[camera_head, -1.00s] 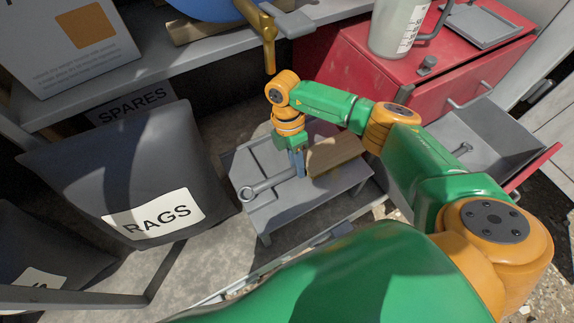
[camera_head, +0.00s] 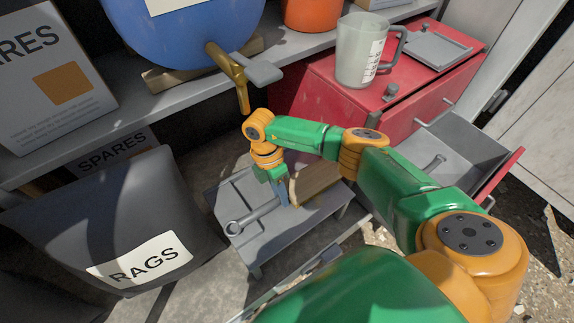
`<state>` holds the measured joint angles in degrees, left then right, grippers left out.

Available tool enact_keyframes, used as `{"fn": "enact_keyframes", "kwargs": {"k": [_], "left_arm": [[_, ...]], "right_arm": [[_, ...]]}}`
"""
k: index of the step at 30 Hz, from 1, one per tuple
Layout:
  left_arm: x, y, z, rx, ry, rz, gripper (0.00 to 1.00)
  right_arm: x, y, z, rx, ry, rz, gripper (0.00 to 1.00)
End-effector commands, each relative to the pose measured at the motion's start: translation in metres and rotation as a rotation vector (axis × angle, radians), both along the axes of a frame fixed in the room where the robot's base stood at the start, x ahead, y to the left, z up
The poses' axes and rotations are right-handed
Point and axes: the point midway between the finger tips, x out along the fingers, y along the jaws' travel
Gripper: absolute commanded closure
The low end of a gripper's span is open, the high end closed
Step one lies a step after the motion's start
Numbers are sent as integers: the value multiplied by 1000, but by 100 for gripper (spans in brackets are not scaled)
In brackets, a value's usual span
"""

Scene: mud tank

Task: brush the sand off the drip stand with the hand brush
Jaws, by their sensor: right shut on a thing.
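The drip stand (camera_head: 225,188) is a low grey table with a tray-like top, at the centre of the head view. The hand brush (camera_head: 262,212) seems to be the long piece lying across it, with a grey ringed handle at the left and a tan head (camera_head: 319,178) at the right. My right gripper (camera_head: 283,200) points down over the stand, with its blue fingers shut on the brush near where handle and head meet. I cannot tell if the brush touches the top. The fingers hide part of the brush. No sand shows clearly. My left gripper is out of view.
A brass tap (camera_head: 229,70) on a blue barrel (camera_head: 185,30) hangs close above my right wrist. A dark RAGS bin (camera_head: 75,225) stands left of the stand. A red cabinet (camera_head: 325,95) with an open drawer (camera_head: 455,150) and a mug (camera_head: 360,55) is behind and right.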

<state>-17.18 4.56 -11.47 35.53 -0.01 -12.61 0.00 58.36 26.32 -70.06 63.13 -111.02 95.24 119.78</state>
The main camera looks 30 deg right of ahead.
Motion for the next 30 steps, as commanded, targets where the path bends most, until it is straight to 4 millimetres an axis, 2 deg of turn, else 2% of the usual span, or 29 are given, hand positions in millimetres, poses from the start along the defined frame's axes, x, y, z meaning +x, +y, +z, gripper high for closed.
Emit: {"fn": "enact_keyframes", "kwargs": {"k": [6,14,21,30], "left_arm": [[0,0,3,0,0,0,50],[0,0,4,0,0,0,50],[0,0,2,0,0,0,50],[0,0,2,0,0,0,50]], "right_arm": [[-2,25,-1,2,0,4,100],[-3,40,-3,2,1,1,100],[-6,67,-5,5,1,4,100],[-6,72,-5,5,1,2,100]]}}
